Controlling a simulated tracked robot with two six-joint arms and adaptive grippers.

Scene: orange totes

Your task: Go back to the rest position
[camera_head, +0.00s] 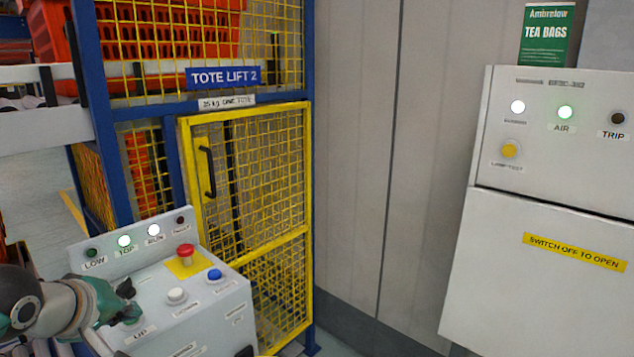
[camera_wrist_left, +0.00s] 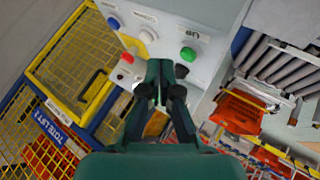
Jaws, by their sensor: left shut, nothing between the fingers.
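My left gripper (camera_head: 128,300) comes in from the lower left in the head view, at the left side of a grey control box (camera_head: 205,310). In the left wrist view its dark fingers (camera_wrist_left: 158,88) are together, with nothing between them, in front of the box's panel. The panel carries a red mushroom button (camera_head: 185,251) on a yellow plate, a blue button (camera_head: 214,274) and a white button (camera_head: 176,295). A green button (camera_wrist_left: 188,54) shows in the left wrist view beside the fingers. Whether the fingers touch the panel cannot be told. My right gripper is not in view.
Behind the box stands a blue-framed tote lift with a yellow mesh door (camera_head: 250,190), shut. Orange totes (camera_head: 165,35) sit behind its mesh. Grey wall panels (camera_head: 400,150) lie between.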

